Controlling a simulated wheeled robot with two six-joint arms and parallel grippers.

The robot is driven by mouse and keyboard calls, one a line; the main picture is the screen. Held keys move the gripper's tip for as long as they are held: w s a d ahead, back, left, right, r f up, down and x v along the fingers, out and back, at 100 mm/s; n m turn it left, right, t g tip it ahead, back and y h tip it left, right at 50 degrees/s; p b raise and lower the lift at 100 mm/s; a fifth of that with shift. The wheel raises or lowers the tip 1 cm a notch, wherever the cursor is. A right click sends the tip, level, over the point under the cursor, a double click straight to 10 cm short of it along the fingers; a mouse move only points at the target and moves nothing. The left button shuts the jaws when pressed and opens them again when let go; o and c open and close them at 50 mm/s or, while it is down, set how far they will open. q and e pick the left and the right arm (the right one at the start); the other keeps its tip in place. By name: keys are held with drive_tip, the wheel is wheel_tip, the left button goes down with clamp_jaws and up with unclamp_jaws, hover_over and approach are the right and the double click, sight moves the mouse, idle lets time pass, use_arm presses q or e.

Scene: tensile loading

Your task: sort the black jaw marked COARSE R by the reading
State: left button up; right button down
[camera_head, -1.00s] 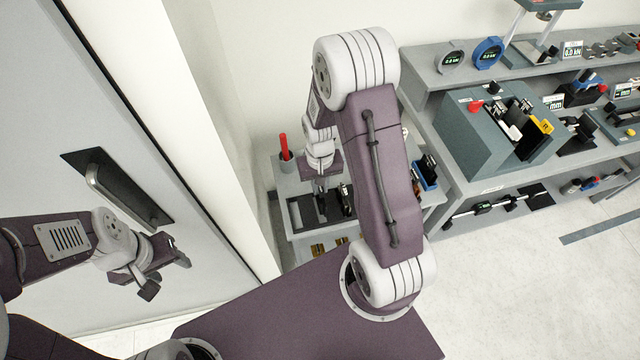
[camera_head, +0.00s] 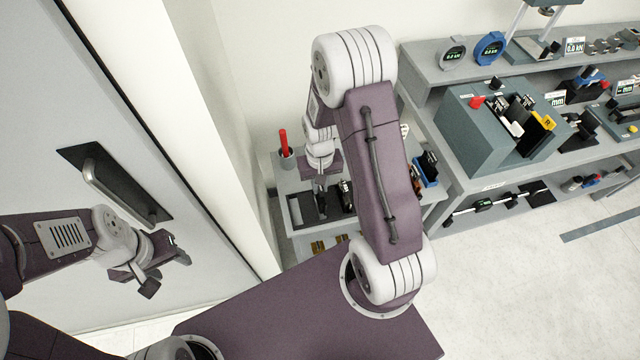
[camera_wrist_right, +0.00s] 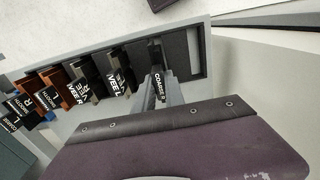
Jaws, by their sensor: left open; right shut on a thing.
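The black jaw marked COARSE R (camera_wrist_right: 160,86) is between the fingers of my right gripper (camera_wrist_right: 162,96), which is shut on it. Its label faces the right wrist camera. It is over or in the dark-lined tray (camera_wrist_right: 207,52); I cannot tell whether it still touches the tray floor. In the head view my right gripper (camera_head: 321,192) points down at this tray (camera_head: 293,208), and the jaw is too small to read. My left gripper (camera_head: 165,268) is open and empty by the door handle.
A red-handled tool in a cup (camera_head: 285,152) stands behind the tray. Shelves at right carry a grey-green box (camera_head: 475,135) and gauges (camera_head: 488,48).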

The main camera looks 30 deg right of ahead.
drive_tip(key=shift+f+b, duration=1.3)
drive_tip(key=shift+f, duration=0.55)
idle(0.3)
drive_tip(key=c, duration=1.3)
unclamp_jaws()
drive_tip(key=shift+s, duration=0.1)
wheel_tip(320, 180, up, 9)
